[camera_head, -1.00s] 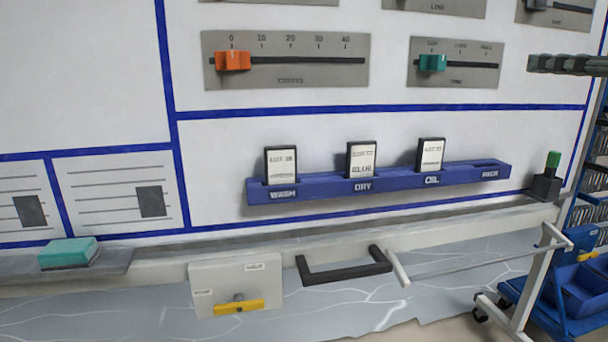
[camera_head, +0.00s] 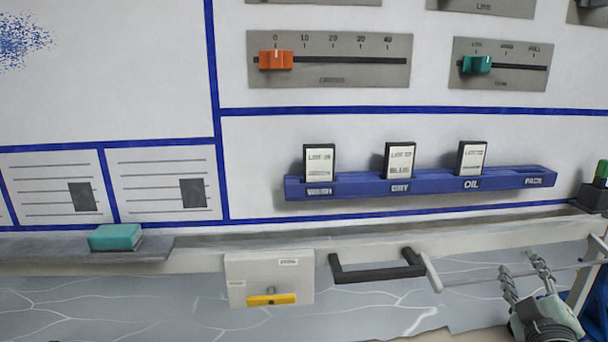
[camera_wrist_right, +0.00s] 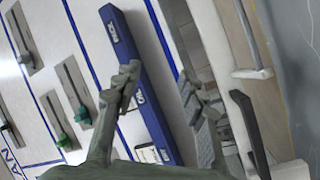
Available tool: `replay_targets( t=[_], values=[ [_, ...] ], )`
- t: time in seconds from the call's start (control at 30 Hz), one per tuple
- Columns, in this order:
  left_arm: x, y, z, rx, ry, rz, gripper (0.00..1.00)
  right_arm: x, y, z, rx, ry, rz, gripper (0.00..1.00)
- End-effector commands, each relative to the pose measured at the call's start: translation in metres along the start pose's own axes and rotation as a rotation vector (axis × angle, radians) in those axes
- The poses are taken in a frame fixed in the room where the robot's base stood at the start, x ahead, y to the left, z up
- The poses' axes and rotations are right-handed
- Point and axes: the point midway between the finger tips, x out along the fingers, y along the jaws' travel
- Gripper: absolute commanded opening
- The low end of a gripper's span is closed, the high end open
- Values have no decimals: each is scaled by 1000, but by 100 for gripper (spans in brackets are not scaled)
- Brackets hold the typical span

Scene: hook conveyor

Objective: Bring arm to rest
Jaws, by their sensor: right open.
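My right gripper (camera_head: 526,277) shows at the lower right of the head view, its two fingers apart and nothing between them. It is in front of the wall board, below the blue card rail. In the right wrist view the gripper (camera_wrist_right: 158,100) is open and empty, with the blue rail (camera_wrist_right: 135,75) seen beyond and between its fingers. My left gripper is not in the head view.
The blue rail (camera_head: 350,189) holds three cards at WASH, DRY and OIL; PACK is empty. Sliders with an orange knob (camera_head: 276,60) and a teal knob (camera_head: 477,65) sit above. A black handle (camera_head: 378,272), a box with a yellow lever (camera_head: 271,299) and a teal block (camera_head: 115,237) are below.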

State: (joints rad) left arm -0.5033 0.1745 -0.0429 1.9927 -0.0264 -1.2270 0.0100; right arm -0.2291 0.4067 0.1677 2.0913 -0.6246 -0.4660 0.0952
Motion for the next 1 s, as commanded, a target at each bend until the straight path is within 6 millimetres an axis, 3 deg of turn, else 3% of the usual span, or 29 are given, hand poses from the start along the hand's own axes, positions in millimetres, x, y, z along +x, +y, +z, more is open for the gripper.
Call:
replay_targets(
  t=[0.03, 0.2, 0.33, 0.5, 0.6, 0.7, 0.83, 1.0],
  values=[
    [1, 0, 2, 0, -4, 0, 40, -11, -31, 26, 48, -93, -63, 41],
    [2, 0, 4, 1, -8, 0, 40, -66, -126, 97, 177, -388, -268, 41],
    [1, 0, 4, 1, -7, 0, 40, -127, -194, 136, 246, -601, -433, 41],
    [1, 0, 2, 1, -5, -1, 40, -218, -266, 164, 307, -848, -647, 41],
    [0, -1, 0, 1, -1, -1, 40, -263, -293, 169, 326, -952, -745, 41],
    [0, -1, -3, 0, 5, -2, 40, -292, -308, 170, 337, -1018, -811, 41],
    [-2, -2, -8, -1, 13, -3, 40, -309, -316, 170, 342, -1055, -848, 41],
    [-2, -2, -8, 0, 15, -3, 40, -310, -316, 170, 342, -1058, -851, 41]
  ],
)
